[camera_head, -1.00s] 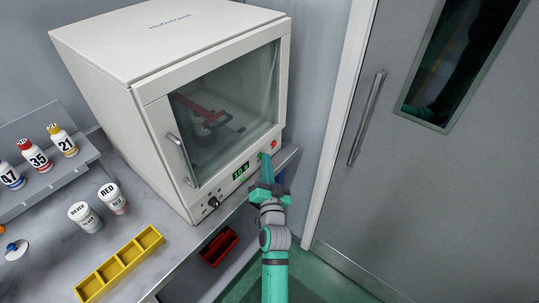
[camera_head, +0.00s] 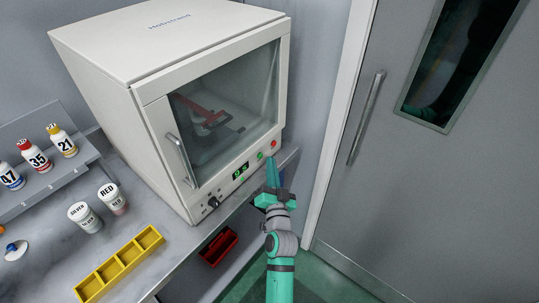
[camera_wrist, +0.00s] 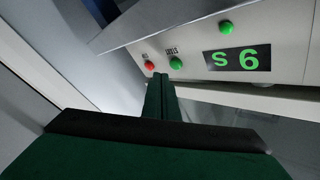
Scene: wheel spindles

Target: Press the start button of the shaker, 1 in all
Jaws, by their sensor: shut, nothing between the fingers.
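The shaker (camera_head: 125,45) is a white box with a glass door, on the bench at the back. Its lower front panel carries a lit green display (camera_head: 240,171), a green button (camera_head: 260,155) and a red button (camera_head: 273,144). In the wrist view, the picture is upside down: the display (camera_wrist: 237,60) reads 9 S, beside the green button (camera_wrist: 176,62) and red button (camera_wrist: 149,65). Another green round part (camera_wrist: 225,28) shows there. My gripper (camera_head: 271,162) is shut and empty, its tips just in front of the panel, apart from the green button.
A dark knob (camera_head: 213,202) sits at the panel's left. Several bottles on a rack, two white jars (camera_head: 84,217) and a yellow tray (camera_head: 120,264) stand on the bench at left. A red bin (camera_head: 219,247) is below. A grey door (camera_head: 400,180) is at right.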

